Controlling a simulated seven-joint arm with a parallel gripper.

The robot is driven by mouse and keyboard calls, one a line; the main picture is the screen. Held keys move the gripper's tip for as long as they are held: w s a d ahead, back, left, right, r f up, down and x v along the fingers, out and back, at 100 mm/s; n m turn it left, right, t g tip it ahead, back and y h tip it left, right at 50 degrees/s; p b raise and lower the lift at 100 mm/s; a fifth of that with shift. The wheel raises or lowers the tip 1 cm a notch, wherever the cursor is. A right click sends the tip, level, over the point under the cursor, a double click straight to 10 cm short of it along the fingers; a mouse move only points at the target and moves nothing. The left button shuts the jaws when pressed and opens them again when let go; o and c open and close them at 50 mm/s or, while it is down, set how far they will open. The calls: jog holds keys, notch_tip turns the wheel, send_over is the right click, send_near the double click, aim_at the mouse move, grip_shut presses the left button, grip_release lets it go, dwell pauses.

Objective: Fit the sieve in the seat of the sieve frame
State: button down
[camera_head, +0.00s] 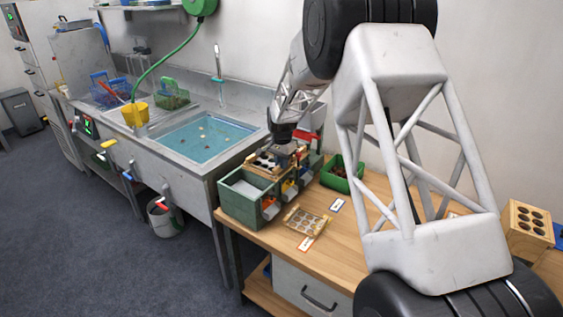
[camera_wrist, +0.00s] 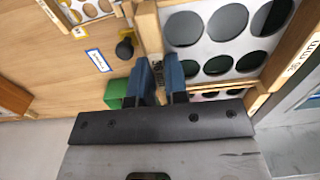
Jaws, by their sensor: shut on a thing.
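The sieve is a wooden-rimmed white plate with large round holes (camera_wrist: 222,28). It also shows in the head view (camera_head: 265,161), over the green sieve frame (camera_head: 240,208). My gripper (camera_wrist: 158,76) is shut on the sieve's wooden side rim, with one blue finger on each side of it. In the head view my gripper (camera_head: 284,146) is at the sieve's far right edge, partly hidden by my arm. The seat is mostly hidden under the sieve, so I cannot tell whether the sieve rests in it or sits just above.
Another sieve (camera_head: 305,221) lies on the wooden table (camera_head: 335,232) in front of the frame, beside labels. A green crate (camera_head: 341,174) stands behind to the right. A water-filled sink (camera_head: 205,138) is at left. A wooden block with holes (camera_head: 528,226) stands far right.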

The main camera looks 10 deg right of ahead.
dwell(0.3)
jog(key=c, duration=0.8)
grip_release()
jog(key=shift+r, duration=0.15)
jog(key=shift+r, duration=2.85)
